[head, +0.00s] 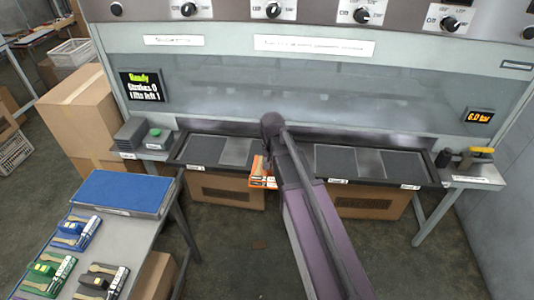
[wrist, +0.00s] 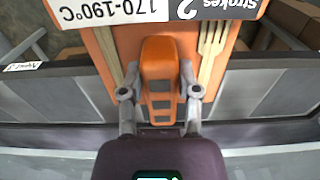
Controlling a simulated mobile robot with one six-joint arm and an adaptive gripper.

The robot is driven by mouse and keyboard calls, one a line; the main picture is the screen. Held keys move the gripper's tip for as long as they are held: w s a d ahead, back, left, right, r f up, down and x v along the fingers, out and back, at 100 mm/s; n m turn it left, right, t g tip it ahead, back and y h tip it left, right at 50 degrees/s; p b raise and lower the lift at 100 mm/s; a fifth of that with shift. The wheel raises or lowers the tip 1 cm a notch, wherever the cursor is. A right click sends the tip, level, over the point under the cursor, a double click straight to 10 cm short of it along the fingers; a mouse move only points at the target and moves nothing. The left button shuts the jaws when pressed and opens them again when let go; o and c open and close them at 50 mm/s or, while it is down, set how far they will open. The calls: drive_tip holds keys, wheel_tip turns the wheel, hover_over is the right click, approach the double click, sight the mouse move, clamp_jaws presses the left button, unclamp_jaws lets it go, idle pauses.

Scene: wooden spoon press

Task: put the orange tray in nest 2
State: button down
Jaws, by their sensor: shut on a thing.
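The orange tray (head: 259,182) hangs at the gap between the left and right nest beds in the head view, partly hidden by my arm. In the wrist view the orange tray (wrist: 103,43) carries wooden cutlery, a fork among it, and an upside-down label reading "Strokes 2" and "170-190°C". My gripper (wrist: 160,90) is shut on its orange handle (wrist: 159,58), a finger on each side. The left nest bed (head: 203,150) and right nest bed (head: 362,163) are dark, with grey plates. A label (wrist: 22,66) seems to read "Nest 3"; I cannot make out nest 2's label.
The press display (head: 143,86) reads "Ready"; a gauge (head: 480,116) reads 6.0 bar. A table at lower left holds a blue slab (head: 122,191) and blue, green and black trays (head: 77,232). Cardboard boxes (head: 80,115) stand at left. A side shelf (head: 472,177) holds small items.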

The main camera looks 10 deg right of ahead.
drive_tip(key=w, duration=0.4)
drive_tip(key=w+d+f+b, duration=0.1)
drive_tip(key=w, duration=0.4)
drive_tip(key=w+d, duration=0.1)
drive_tip(key=w, duration=0.4)
drive_tip(key=shift+w+f, duration=0.2)
drive_tip(key=shift+w, duration=0.05)
drive_tip(key=shift+a, duration=0.1)
drive_tip(key=shift+w, duration=0.6)
drive_tip(key=shift+w+f+b, duration=0.1)
drive_tip(key=shift+f+b, duration=0.25)
drive_tip(key=shift+b, duration=0.15)
drive_tip(key=shift+f+b, duration=1.45)
drive_tip(key=shift+b, duration=0.05)
drive_tip(key=shift+f, duration=0.15)
drive_tip(key=shift+c, duration=1.6)
unclamp_jaws()
drive_tip(key=shift+r, duration=0.2)
wheel_tip(320, 180, up, 12)
drive_tip(key=p, duration=1.2)
